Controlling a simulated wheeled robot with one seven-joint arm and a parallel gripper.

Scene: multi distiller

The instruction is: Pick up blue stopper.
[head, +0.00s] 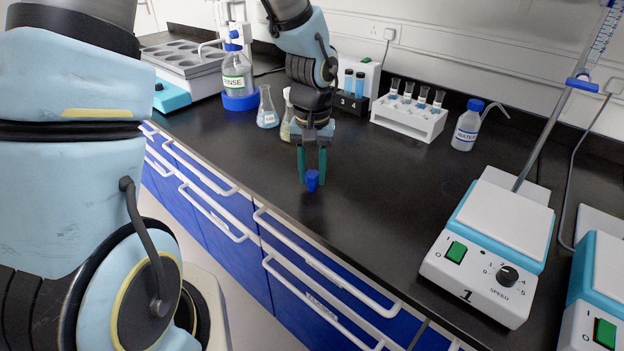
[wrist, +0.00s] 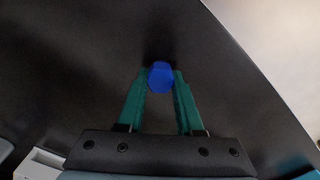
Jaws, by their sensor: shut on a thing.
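The blue stopper (head: 312,181) is small and sits low between the fingertips of my gripper (head: 312,176), over the black bench near its front edge. In the wrist view the stopper (wrist: 160,75) shows as a blue faceted top between the two green fingertips (wrist: 160,80). My gripper points down and is shut on the stopper, with a finger on each side. I cannot tell whether the stopper's lower end touches the bench.
Flasks (head: 267,108) stand behind my gripper. A white tube rack (head: 408,122) and a water bottle (head: 466,128) stand at the back. A stirrer plate (head: 490,245) is at the right. The bench (head: 375,210) between is clear.

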